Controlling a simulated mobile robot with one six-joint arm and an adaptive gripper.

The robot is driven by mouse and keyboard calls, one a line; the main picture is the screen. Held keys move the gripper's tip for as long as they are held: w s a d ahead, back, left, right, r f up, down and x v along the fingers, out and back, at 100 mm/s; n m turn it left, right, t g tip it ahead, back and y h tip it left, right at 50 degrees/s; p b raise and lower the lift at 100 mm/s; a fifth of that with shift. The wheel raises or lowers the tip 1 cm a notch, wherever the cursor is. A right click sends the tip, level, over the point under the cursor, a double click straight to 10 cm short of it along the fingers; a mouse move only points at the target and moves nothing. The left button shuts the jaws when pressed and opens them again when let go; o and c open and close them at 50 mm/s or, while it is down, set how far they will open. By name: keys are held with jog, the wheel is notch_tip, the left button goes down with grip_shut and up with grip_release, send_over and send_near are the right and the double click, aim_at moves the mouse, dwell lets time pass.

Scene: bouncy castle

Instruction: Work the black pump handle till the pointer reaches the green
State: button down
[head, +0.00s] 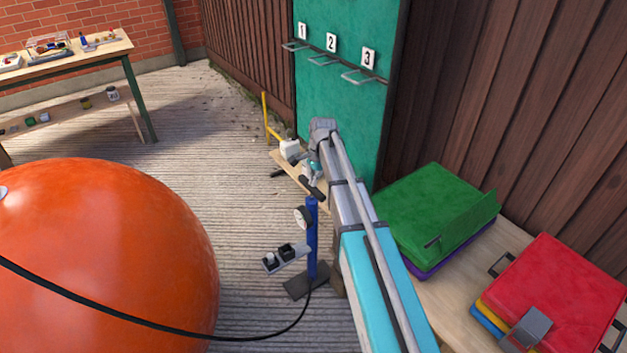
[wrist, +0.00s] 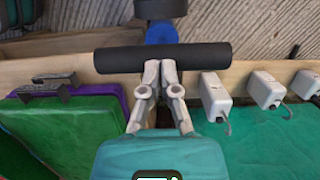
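The blue pump column (head: 312,240) stands upright on a dark base (head: 306,281), with a round white gauge (head: 302,216) on its upper part. The gauge is too small for me to read its pointer or any green zone. The black pump handle (wrist: 112,60) is a thick bar lying crosswise in the wrist view. My gripper (wrist: 160,63) has its two grey fingers drawn together, their tips overlapping the bar's middle. The bar runs across the fingertips and is not seen between them. I cannot tell whether they touch it.
A large orange ball (head: 100,255) fills the lower left, with a black hose (head: 190,333) crossing it towards the pump. A grey socket strip (head: 287,260) lies beside the column. Green (head: 430,205) and red (head: 560,295) cases lie on the right bench. White hooked boxes (wrist: 215,97) are right of the gripper.

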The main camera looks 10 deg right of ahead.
notch_tip(320, 180, up, 14)
jog(key=w+d+p, duration=0.1)
jog(key=d+p, duration=0.1)
jog(key=p, duration=1.1)
jog(key=shift+d+f+p, duration=0.15)
jog(key=shift+d+p, duration=0.1)
jog(key=shift+p, duration=0.05)
jog(key=shift+s, duration=0.1)
dwell(0.5)
jog(key=s+a+n+h, duration=0.25)
jog(key=s+n, duration=1.05)
jog(key=s, duration=1.3)
notch_tip(320, 180, up, 17)
jog(key=p, duration=1.7)
jog(key=shift+w+a+t, duration=0.3)
jog(key=shift+w+t, duration=0.1)
jog(key=shift+w, duration=0.05)
jog(key=shift+f+y, duration=0.15)
jog(key=shift+y, duration=0.1)
